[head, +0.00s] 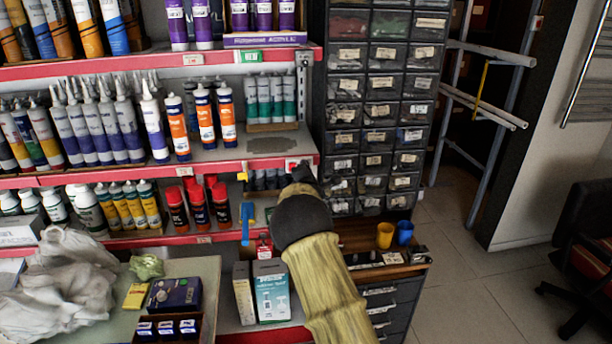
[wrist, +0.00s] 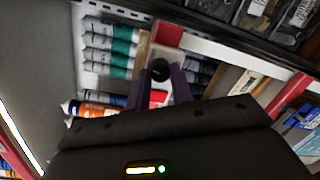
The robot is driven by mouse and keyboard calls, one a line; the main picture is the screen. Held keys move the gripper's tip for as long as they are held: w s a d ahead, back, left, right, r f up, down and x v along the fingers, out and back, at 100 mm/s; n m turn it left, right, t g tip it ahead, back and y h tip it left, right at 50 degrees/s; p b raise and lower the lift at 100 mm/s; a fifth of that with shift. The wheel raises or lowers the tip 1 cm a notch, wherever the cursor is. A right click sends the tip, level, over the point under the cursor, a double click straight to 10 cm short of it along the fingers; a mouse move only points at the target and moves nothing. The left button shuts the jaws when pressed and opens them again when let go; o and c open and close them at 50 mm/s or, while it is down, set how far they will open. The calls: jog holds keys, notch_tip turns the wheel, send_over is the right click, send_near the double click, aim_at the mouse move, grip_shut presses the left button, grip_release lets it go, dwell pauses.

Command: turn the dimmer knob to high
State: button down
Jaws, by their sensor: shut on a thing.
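The dimmer knob (wrist: 160,70) is a small round black knob at the upper middle of the wrist view. My gripper (wrist: 159,76) has its two dark fingers on either side of it, shut on it. In the head view my gripper (head: 302,172) is at the red shelf edge, right of centre. My own dark wrist and pale arm come up from below there and hide the knob. The knob's pointer and any low or high marks are too small or dark to read.
Shelves with red edges (head: 255,163) hold several tubes and bottles. A cabinet of small drawers (head: 375,110) stands close on the right. Boxes (head: 272,290) stand below, beside my arm. A yellow cup (head: 385,235) and a blue cup (head: 405,232) stand on a wooden top.

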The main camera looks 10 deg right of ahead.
jog(key=shift+d+f+m+y+b, duration=0.1)
jog(key=shift+m+y+b, duration=0.65)
jog(key=shift+m+b, duration=3.15)
jog(key=shift+d+f+m+y+b, duration=0.15)
jog(key=shift+m+y+b, duration=1.05)
jog(key=shift+m, duration=4.95)
jog(key=shift+d+f+m+y+b, duration=0.1)
jog(key=shift+m+y+b, duration=0.15)
jog(key=shift+m+b, duration=3.9)
jog(key=shift+r+m+p, duration=0.1)
jog(key=shift+m+p, duration=0.85)
jog(key=shift+m, duration=0.05)
jog(key=c, duration=1.2)
grip_release()
jog(key=shift+r, duration=0.1)
